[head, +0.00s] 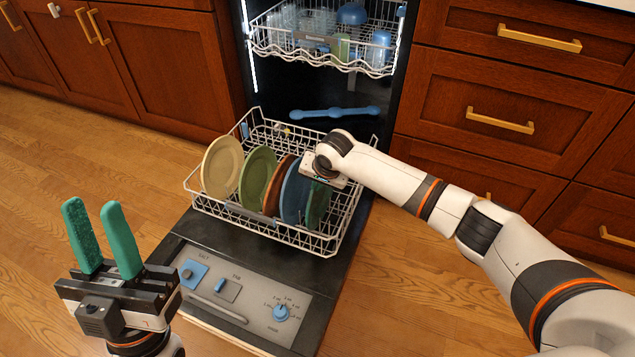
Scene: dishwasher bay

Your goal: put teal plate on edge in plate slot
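The teal plate (317,206) appears as a narrow dark green-teal shape on edge in the lower rack, just right of the blue plate. My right gripper (318,190) is right above it, pointing down into the rack. The hand hides the top of the plate and my fingers, which are a similar green, so I cannot tell whether they grip it. I cannot tell how deep the plate sits in its slot. My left gripper (94,207) is open and empty, its green fingers pointing up, left of the dishwasher door.
The lower rack (212,208) is pulled out over the open door (325,290). A cream plate (222,167), a green plate (257,178), a brown plate (278,187) and a blue plate (294,192) stand on edge in it. The upper rack (280,50) holds glasses and bowls.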

